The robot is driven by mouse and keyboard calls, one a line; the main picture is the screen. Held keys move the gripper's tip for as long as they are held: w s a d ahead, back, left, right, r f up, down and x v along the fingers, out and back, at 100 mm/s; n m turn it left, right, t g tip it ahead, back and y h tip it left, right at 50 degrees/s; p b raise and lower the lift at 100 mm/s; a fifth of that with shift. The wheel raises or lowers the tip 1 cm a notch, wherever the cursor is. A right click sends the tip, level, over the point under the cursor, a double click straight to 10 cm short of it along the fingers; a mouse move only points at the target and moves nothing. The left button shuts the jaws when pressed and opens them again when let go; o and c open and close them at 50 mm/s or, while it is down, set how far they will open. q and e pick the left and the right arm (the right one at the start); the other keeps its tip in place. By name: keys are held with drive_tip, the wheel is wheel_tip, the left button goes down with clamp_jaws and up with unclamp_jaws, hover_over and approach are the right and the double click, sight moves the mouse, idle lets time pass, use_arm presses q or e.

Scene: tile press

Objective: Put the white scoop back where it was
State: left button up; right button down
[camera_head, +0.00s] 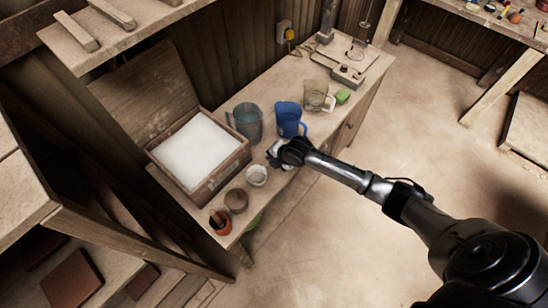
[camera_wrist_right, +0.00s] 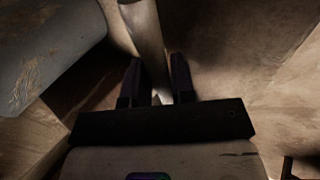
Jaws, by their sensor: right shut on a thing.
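The white scoop shows in the head view as a small round pale cup (camera_head: 257,177) near the table's front edge, just beside my right gripper (camera_head: 275,157). In the right wrist view, a pale handle (camera_wrist_right: 148,40) runs between the two dark fingers of my right gripper (camera_wrist_right: 154,80), which is shut on it. The handle leads away toward the top of that view; the cup end is cut off there. I cannot tell whether the scoop touches the tabletop. My left gripper is in neither view.
An open wooden box (camera_head: 234,165) of white powder stands to the left. A grey jug (camera_head: 246,118), a blue jug (camera_head: 289,115) and a clear jug (camera_head: 315,94) stand behind the gripper. A brown cup (camera_head: 236,203) and a red cup (camera_head: 220,224) stand at the near left.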

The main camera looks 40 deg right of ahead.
drive_tip(key=c, duration=1)
unclamp_jaws()
drive_tip(key=shift+f, duration=0.1)
drive_tip(key=shift+o, duration=0.2)
drive_tip(key=shift+s+r, duration=0.1)
drive_tip(key=shift+r, duration=0.3)
drive_tip(key=p+v, duration=0.2)
drive_tip(key=v, duration=0.8)
drive_tip(key=s+a+f+m+g, duration=0.1)
drive_tip(key=s+a+f+m, duration=0.2)
drive_tip(key=s+a+m, duration=0.75)
drive_tip(key=s+a+r+m+g+h, duration=0.1)
drive_tip(key=s+r+m+g, duration=0.1)
drive_tip(key=s+m, duration=0.6)
drive_tip(key=s, duration=0.7)
drive_tip(key=shift+s+a, duration=0.2)
drive_tip(key=shift+s, duration=0.2)
drive_tip(key=shift+r, duration=0.1)
